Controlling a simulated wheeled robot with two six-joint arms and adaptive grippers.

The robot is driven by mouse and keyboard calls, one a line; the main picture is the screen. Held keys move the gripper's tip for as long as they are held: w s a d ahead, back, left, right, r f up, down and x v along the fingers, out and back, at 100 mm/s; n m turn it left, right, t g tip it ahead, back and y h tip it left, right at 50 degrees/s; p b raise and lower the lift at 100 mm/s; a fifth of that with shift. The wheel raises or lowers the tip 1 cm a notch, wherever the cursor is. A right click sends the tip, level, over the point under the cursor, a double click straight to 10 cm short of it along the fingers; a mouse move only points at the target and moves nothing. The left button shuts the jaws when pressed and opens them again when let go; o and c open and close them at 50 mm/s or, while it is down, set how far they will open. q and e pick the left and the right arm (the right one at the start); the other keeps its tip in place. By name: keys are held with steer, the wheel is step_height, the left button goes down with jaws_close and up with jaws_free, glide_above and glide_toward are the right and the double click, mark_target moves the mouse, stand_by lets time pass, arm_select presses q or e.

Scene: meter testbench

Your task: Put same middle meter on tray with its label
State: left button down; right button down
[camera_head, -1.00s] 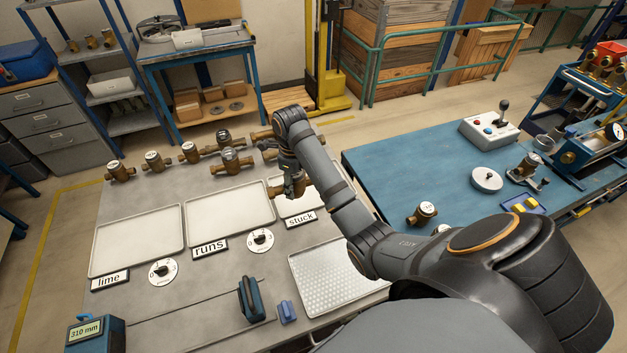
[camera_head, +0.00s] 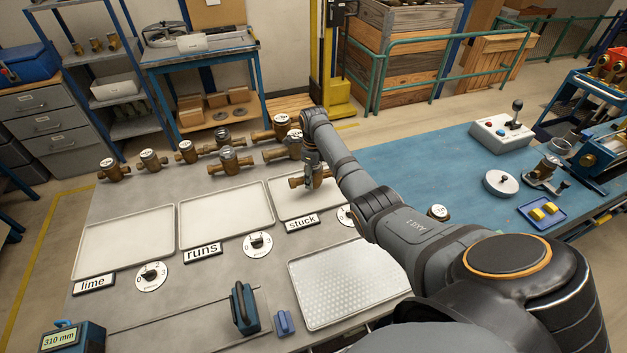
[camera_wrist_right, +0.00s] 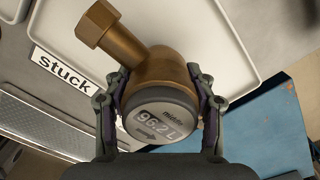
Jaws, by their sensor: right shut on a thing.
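My right gripper (camera_head: 312,172) is shut on a brass meter (camera_wrist_right: 160,68). The meter has a grey round face with small print that looks like "middle" and a "96.2 L" reading. In the head view the held meter (camera_head: 296,183) is over the tray labelled "stuck" (camera_head: 285,208); I cannot tell whether it touches. The "stuck" label (camera_head: 302,223) stands at that tray's front edge and also shows in the wrist view (camera_wrist_right: 63,70). The trays labelled "runs" (camera_head: 190,235) and "lime" (camera_head: 100,262) are empty. My left gripper is out of view.
Several brass meters (camera_head: 230,160) stand along the bench's back. Dials (camera_head: 258,245) sit in front of the trays. A textured tray (camera_head: 345,280), a blue clamp (camera_head: 243,307) and a 310 mm readout (camera_head: 72,338) are nearer. A blue table (camera_head: 420,165) with a control box (camera_head: 500,130) is right.

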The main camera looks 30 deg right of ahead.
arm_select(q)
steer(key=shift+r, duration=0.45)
arm_select(e)
steer(key=shift+f, duration=0.95)
steer(key=shift+c, duration=2.2)
jaws_free()
steer(key=shift+s+a+f, duration=0.1)
steer(key=shift+s+a, duration=0.05)
step_height(320, 180, up, 11)
steer(key=shift+r+b, duration=0.1)
steer(key=shift+b, duration=1.15)
steer(key=shift+r, duration=0.5)
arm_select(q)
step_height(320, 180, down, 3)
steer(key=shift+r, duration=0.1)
